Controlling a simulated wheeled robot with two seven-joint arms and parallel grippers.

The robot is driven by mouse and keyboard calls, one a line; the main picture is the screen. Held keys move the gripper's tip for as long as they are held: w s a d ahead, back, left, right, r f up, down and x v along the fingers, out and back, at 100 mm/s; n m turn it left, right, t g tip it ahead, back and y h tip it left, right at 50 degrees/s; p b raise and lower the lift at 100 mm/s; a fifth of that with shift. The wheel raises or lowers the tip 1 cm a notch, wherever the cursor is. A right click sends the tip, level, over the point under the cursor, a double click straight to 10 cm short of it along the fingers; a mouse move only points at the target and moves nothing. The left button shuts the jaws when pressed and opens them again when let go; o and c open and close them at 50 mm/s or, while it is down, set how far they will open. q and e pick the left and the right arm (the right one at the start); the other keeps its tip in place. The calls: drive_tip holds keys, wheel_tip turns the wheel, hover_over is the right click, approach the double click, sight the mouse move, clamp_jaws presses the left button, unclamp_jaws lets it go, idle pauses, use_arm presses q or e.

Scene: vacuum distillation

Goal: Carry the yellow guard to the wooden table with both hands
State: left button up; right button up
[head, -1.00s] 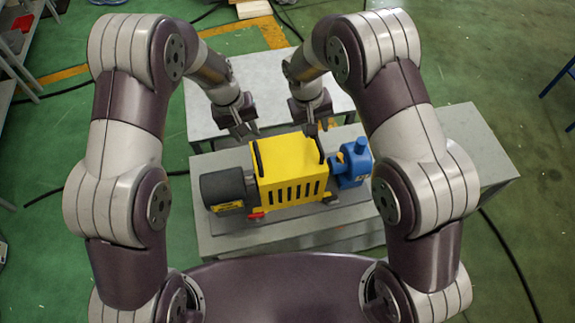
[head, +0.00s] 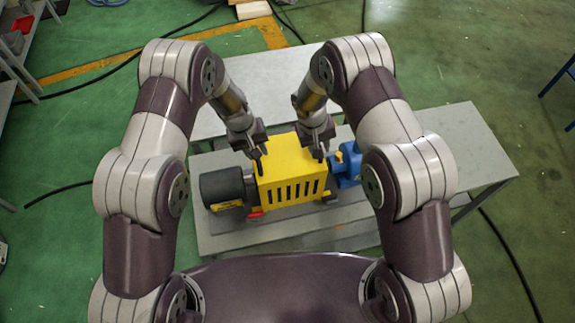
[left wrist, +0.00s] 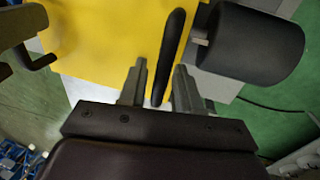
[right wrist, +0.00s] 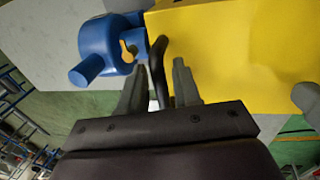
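The yellow guard (head: 291,178) sits over the machine on the grey bench, between a dark motor and a blue pump. It has a black handle on each side. My left gripper (head: 258,157) is at the guard's left handle; in the left wrist view its open fingers (left wrist: 155,85) stand on either side of that black handle (left wrist: 172,50). My right gripper (head: 319,150) is at the right handle; in the right wrist view its open fingers (right wrist: 160,85) straddle that black handle (right wrist: 158,65). Gaps show beside both handles.
The dark motor (head: 222,188) is left of the guard and the blue pump (head: 347,165) right of it. The grey bench (head: 430,160) has bare room at right. A pale table (head: 265,75) stands behind it. No clearly wooden table shows.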

use_arm(q)
clamp_jaws()
use_arm(e)
clamp_jaws()
use_arm(q)
drive_tip(key=shift+w, duration=0.1)
use_arm(e)
drive_tip(key=shift+r, duration=0.1)
idle(0.8)
